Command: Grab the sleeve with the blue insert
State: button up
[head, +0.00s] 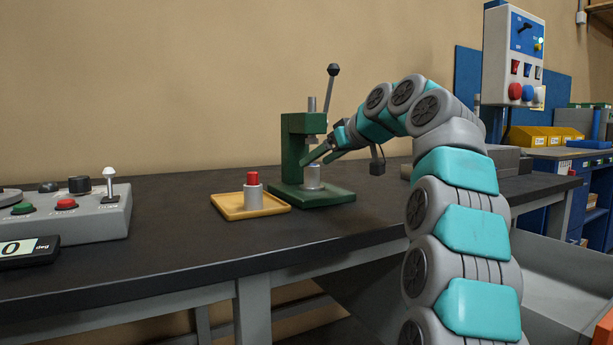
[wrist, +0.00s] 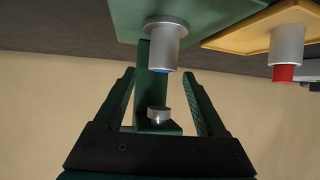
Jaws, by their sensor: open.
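A grey metal sleeve (wrist: 166,42) with a blue insert, seen only as a thin blue edge, stands on the green base of a press in the wrist view, which looks upside down. In the head view the sleeve (head: 313,177) stands on the press base, its insert not discernible. My gripper (wrist: 160,74) is open, its two fingers apart and pointing toward the press. The sleeve appears between the finger lines but beyond the tips, with nothing held. In the head view my gripper (head: 318,155) is at the press, just above the sleeve.
The green press (head: 293,140) has a lever and a ram (wrist: 159,115) above the sleeve. A yellow tray (head: 228,206) beside it holds another sleeve (head: 253,194) with a red insert. A control box (head: 100,216) stands at left. The bench between is clear.

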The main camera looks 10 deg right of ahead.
jog(key=x, duration=0.6)
jog(key=shift+a, duration=0.15)
jog(key=shift+r, duration=0.1)
grip_shut()
dwell(0.3)
